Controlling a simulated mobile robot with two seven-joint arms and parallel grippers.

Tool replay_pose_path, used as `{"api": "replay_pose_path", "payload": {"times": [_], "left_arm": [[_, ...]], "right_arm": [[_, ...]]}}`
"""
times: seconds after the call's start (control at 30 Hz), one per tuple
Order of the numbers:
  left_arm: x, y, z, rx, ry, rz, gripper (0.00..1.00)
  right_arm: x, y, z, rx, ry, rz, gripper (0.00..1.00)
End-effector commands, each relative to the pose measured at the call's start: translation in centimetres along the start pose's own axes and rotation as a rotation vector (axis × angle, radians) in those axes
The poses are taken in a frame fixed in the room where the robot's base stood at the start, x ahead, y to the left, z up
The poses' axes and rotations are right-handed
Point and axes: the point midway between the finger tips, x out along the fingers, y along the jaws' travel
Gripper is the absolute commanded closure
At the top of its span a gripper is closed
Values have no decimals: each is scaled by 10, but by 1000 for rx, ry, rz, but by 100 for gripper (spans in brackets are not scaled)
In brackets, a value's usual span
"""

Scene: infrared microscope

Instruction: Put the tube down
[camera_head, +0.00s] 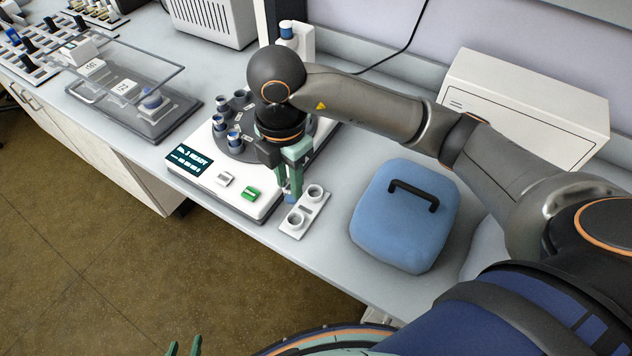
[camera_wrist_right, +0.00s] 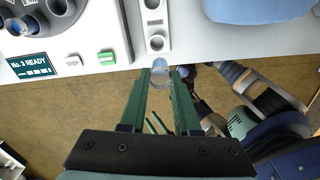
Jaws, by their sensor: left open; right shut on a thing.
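My right gripper (camera_head: 292,178) is shut on a small clear, bluish tube (camera_wrist_right: 160,72). The tube shows between the green fingertips in the right wrist view (camera_wrist_right: 161,88); in the head view the fingers mostly hide it. The gripper is beside the front edge of the white instrument, just behind and left of a small white two-hole holder (camera_head: 304,221). The holder, marked RINSE, also shows in the right wrist view (camera_wrist_right: 155,28). Both its holes look empty. My left gripper (camera_head: 184,348) is open, with only its green tips showing at the bottom edge.
The white instrument has a grey carousel (camera_head: 236,148) with several tubes, a READY display (camera_head: 189,160) and a green button (camera_head: 251,193). A blue case (camera_head: 405,222) stands right of the holder. A clear-covered stand (camera_head: 170,122) is at left. The bench's front edge is close.

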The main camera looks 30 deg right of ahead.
Motion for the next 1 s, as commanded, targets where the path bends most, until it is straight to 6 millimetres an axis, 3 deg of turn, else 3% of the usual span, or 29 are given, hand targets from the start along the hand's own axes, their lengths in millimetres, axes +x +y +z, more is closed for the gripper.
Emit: {"api": "replay_pose_path", "payload": {"times": [0.17, 0.4, 0.67, 0.83, 1.0], "left_arm": [[2, 0, 3, 0, 0, 0, 50], [3, 0, 3, 0, 0, -1, 50], [4, 0, 4, 0, 0, 0, 50], [2, 0, 1, 0, 1, 0, 50], [2, 0, 1, 0, 1, 0, 50]], "right_arm": [[22, 10, 46, 7, -2, -5, 100], [61, 18, 74, 0, -1, -3, 100], [80, 22, 90, 1, -1, -3, 100], [104, 22, 87, -3, 1, -3, 100], [108, 23, 87, -3, 0, 1, 100]]}}
